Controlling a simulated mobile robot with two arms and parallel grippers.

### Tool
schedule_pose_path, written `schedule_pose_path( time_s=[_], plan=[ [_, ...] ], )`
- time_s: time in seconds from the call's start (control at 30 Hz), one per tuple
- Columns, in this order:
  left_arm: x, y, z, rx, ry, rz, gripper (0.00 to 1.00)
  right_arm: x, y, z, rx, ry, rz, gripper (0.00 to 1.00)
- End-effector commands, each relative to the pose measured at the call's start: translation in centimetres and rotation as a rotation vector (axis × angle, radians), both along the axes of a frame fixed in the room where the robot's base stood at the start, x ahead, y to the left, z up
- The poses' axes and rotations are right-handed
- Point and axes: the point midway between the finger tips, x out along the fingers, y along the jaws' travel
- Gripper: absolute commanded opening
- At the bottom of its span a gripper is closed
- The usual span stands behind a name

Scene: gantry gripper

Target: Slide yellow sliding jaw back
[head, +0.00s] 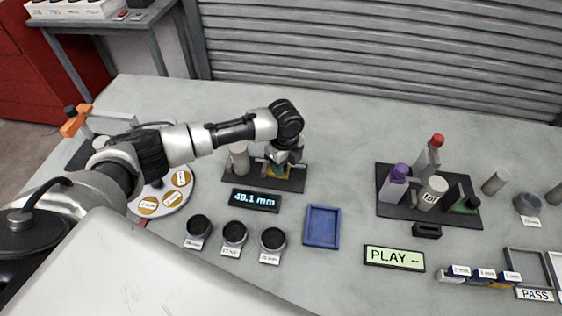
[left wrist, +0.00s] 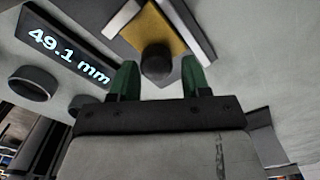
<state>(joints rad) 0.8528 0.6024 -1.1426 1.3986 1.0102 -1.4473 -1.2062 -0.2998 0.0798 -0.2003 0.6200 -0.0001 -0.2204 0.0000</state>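The yellow sliding jaw (left wrist: 160,28) with a round black knob (left wrist: 157,62) shows at the top of the left wrist view, between pale side rails. In the head view a small part of the yellow jaw (head: 279,170) shows on a dark base under my gripper. My left gripper (left wrist: 158,80) has its two green fingertips apart, one on each side of the knob, with a visible gap on the right. It looks open; whether a finger touches the knob is unclear. In the head view my left gripper (head: 281,158) points down at the jaw. My right gripper is out of view.
A display (head: 255,200) reads 49.1 mm in front of the jaw's base. Three dark round cups (head: 234,232) and a blue tray (head: 322,227) stand nearer. A grey cylinder (head: 239,158) stands left of the jaw. A dark tray of bottles (head: 396,210) is right.

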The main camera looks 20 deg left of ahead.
Motion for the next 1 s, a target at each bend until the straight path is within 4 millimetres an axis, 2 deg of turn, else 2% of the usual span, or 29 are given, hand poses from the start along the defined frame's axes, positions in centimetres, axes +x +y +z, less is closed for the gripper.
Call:
schedule_pose_path(
  time_s=[0.03,0.07,0.33,0.43,0.57,0.8,1.0],
  plan=[
    [0.0,0.0,0.0,0.001,0.0,0.0,0.55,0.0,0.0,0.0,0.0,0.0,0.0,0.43],
    [0.0,0.1,0.0,0.001,0.001,0.001,0.59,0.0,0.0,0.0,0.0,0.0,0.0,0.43],
    [0.0,0.2,0.0,0.003,0.001,0.002,0.59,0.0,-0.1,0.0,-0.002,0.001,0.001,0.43],
    [0.0,0.1,0.7,0.002,-0.001,0.001,0.59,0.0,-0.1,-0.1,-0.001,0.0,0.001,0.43],
    [0.0,0.1,2.7,0.002,-0.001,0.001,0.59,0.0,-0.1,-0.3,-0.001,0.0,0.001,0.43],
    [0.1,0.1,7.6,0.002,-0.003,0.0,0.59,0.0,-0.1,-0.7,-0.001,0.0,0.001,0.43],
    [0.1,0.1,10.1,0.003,-0.001,0.001,0.59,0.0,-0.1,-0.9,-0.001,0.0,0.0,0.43]
  ],
)
